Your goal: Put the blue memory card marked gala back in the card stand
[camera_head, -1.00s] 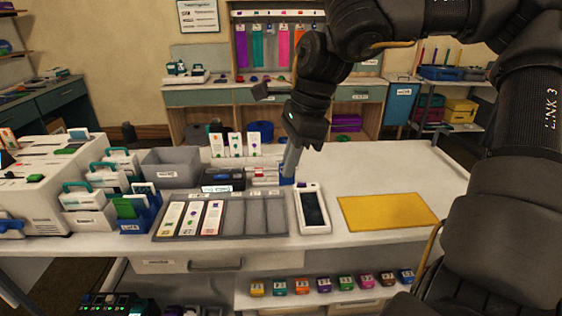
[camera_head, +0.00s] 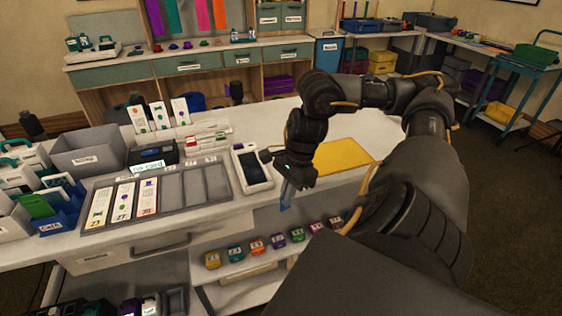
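My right gripper (camera_head: 287,190) points down in front of the counter's front edge, right of the white handheld device. It appears shut on a small blue piece (camera_head: 283,207) at its fingertips, which looks like the blue memory card; its marking cannot be read. A red-and-white slotted holder (camera_head: 207,141) stands on the counter left of the gripper and apart from it; I cannot tell for sure whether it is the card stand. A black device (camera_head: 152,155) beside it carries a "no card" label. My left gripper is out of view.
A grey tray (camera_head: 190,206) holds white strips in its left compartments. The white handheld device (camera_head: 252,168) and yellow mat (camera_head: 340,157) lie on the counter. A grey bin (camera_head: 88,153) stands at left. Several small coloured cases line the lower shelf (camera_head: 235,268).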

